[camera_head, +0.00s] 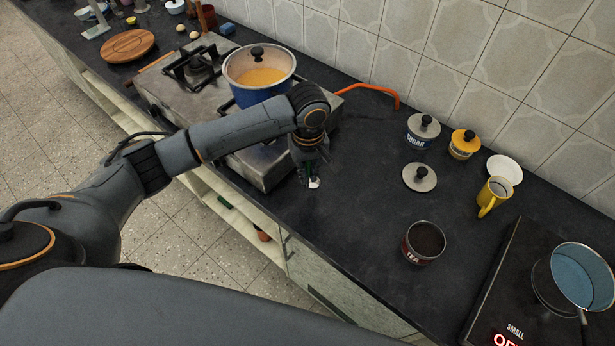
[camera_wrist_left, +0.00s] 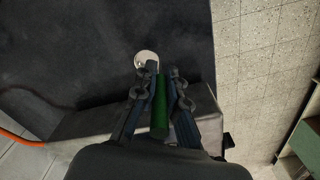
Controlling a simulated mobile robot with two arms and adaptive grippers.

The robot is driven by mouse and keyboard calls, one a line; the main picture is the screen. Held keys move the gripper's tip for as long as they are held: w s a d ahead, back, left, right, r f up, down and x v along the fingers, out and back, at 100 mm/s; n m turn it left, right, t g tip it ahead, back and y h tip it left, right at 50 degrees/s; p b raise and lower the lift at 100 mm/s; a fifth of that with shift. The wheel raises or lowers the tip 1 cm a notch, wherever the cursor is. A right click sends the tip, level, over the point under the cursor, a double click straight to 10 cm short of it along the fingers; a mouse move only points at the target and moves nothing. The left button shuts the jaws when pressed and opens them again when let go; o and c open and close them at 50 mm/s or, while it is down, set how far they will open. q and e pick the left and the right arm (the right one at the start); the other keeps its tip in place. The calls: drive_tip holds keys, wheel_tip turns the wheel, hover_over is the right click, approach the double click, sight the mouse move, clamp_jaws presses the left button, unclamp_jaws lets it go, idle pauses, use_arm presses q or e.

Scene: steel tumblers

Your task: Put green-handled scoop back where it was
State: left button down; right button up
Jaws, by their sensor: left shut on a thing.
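The scoop has a green handle (camera_wrist_left: 161,106) and a pale, round bowl (camera_wrist_left: 147,58). My left gripper (camera_wrist_left: 163,90) is shut on the handle in the left wrist view, with a finger on each side. In the head view the left gripper (camera_head: 311,165) points down over the counter, just right of the stove's front corner. The scoop's pale bowl (camera_head: 314,183) shows below the fingers there. I cannot tell whether the bowl touches the counter. My right gripper is not in view.
An open tea canister (camera_head: 424,243) stands right of the gripper, with a grey lid (camera_head: 419,177) behind it. A sugar canister (camera_head: 422,131), a yellow mug (camera_head: 494,196) and a blue pot (camera_head: 261,77) stand farther back. The counter between gripper and tea canister is clear.

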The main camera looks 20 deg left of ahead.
sight(308, 179)
use_arm(q)
drive_tip(key=shift+w+a+f, duration=0.15)
drive_tip(key=shift+w+f, duration=0.1)
drive_tip(key=shift+f, duration=1.7)
drive_tip(key=c, duration=1.8)
unclamp_jaws()
drive_tip(key=shift+f, duration=0.15)
drive_tip(key=o, duration=0.4)
